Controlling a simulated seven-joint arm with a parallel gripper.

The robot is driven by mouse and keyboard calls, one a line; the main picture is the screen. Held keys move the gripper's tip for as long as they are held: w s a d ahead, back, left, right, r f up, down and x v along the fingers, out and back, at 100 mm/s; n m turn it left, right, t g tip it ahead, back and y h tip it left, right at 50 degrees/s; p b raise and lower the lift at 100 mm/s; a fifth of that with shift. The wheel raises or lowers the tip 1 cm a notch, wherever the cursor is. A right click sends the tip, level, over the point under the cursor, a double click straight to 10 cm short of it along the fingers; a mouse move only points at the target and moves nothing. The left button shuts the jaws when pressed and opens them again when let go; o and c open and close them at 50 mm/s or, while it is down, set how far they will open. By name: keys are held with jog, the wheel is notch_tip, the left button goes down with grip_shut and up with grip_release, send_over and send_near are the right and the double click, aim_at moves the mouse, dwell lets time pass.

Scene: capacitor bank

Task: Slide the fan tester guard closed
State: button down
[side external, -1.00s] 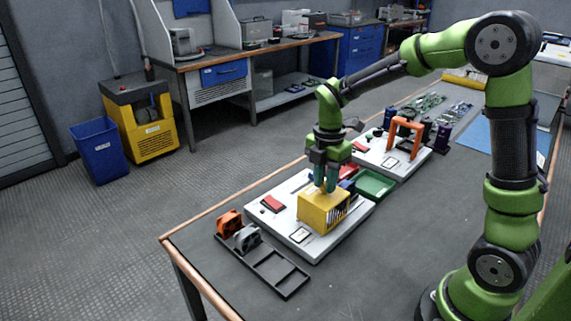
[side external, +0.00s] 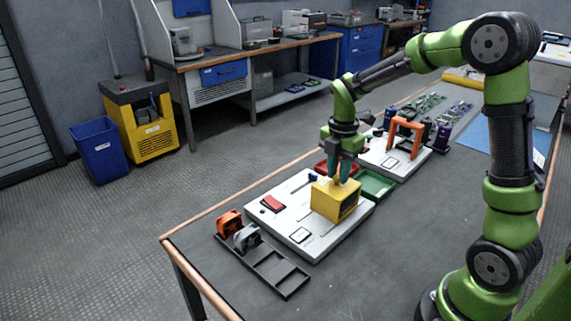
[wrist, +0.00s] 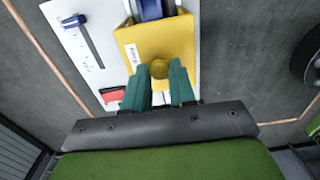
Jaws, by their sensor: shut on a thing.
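The yellow fan tester guard (side external: 335,200) sits on the white tester base (side external: 312,252), toward its right end in the side view. My gripper (side external: 343,180) points down at the guard's top. In the wrist view my gripper (wrist: 160,88) is shut on the round yellow knob (wrist: 159,68) of the guard (wrist: 170,38). A blue and grey round part (wrist: 150,8) shows at the guard's far edge in the wrist view; most of it is cut off or hidden.
A red rocker switch (side external: 272,203) and a slotted slider (side external: 303,184) lie on the base. A black rack (side external: 270,268) holds an orange and a grey fan at the front left. A green tray (side external: 376,184) and a second station with an orange frame (side external: 404,124) stand beyond the base.

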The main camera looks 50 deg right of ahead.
jog(key=shift+d, duration=2.3)
jog(key=c, duration=1.1)
grip_release()
jog(key=shift+r, duration=3.55)
